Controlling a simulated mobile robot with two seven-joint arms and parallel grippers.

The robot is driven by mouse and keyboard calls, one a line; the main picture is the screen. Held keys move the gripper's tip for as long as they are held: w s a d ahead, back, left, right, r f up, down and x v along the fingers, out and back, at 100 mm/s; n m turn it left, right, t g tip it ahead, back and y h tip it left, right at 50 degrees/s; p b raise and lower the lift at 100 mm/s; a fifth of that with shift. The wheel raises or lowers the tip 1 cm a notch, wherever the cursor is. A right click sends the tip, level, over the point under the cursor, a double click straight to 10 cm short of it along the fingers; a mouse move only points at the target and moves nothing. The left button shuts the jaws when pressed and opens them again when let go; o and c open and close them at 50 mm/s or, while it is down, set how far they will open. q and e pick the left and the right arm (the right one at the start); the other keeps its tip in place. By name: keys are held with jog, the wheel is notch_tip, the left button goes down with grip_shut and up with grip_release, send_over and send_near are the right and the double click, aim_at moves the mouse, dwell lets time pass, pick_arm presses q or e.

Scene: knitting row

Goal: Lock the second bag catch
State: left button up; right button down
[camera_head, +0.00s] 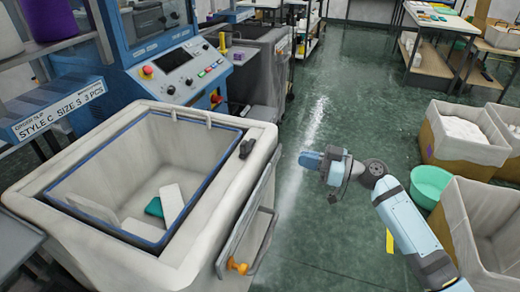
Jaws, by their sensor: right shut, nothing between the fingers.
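A white bin (262,132) lined with a bag stands at the left, with a blue inner frame (196,196) around its opening. A small black catch (247,148) sits on the bin's right rim. Two pale clips (208,122) show at the back edge; whether they are catches I cannot tell. My right gripper (332,197) is small in view, shut and empty, over the floor to the right of the bin and apart from it. My left gripper is not in view.
A hinged side panel with an orange knob (237,265) stands out at the bin's right front. White and teal pieces (154,207) lie inside the bin. A blue machine (150,50) stands behind. Lined boxes (468,135) and a green tub (428,182) stand at right. Floor between is clear.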

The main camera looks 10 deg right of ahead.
aim_at(246, 147)
jog(key=p+x, duration=0.2)
jog(key=x, duration=1.1)
jog(key=shift+w+a, duration=0.1)
jog(key=shift+a, duration=0.05)
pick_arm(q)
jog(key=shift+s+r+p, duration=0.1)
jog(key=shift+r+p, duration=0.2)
pick_arm(e)
jog(key=shift+w+a, duration=0.2)
jog(key=shift+a, duration=0.1)
jog(key=shift+a+f+m+t+h, duration=0.1)
jog(key=shift+a+m+t+h, duration=0.25)
jog(key=shift+m+t+h, duration=0.35)
jog(key=shift+a+f+t+b, duration=0.2)
jog(key=shift+a+t+b, duration=0.1)
jog(key=shift+b, duration=0.25)
jog(key=shift+w+a+r+b, duration=0.1)
jog(key=shift+b, duration=0.25)
jog(key=shift+w+a+r, duration=0.1)
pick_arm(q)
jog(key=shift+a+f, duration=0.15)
